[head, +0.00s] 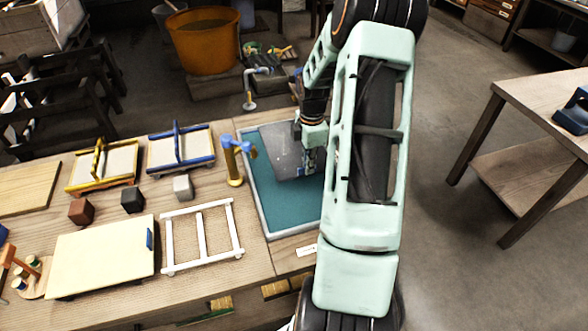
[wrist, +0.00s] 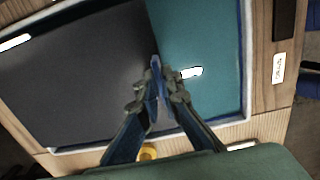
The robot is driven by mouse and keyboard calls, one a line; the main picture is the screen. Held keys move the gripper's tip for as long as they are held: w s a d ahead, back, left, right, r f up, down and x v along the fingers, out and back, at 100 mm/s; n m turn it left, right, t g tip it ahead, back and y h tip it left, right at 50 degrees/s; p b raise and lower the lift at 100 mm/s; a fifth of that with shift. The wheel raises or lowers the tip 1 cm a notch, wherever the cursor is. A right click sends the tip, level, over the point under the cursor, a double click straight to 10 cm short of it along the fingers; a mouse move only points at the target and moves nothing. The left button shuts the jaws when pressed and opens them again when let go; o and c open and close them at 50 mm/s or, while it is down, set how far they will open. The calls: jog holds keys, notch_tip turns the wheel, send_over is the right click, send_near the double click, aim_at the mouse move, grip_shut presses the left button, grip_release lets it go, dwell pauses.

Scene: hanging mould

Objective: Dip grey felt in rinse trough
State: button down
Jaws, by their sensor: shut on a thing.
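The rinse trough (head: 283,208) is a shallow pale-rimmed basin of teal water set into the right part of the bench; its water also shows in the wrist view (wrist: 218,55). The grey felt (head: 279,143) is a flat dark sheet over the far part of the trough. I cannot tell whether the felt touches the water.
A blue-and-yellow post (head: 235,165) stands at the trough's left rim. Left of it are a blue-handled frame (head: 181,150), a yellow-handled frame (head: 103,168), small blocks (head: 183,187), a white frame (head: 202,235) and a cream board (head: 102,256). An orange tub (head: 205,45) stands behind.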

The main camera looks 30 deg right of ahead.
jog(key=shift+r, duration=0.15)
jog(key=shift+r+p, duration=1.5)
jog(key=shift+r, duration=0.4)
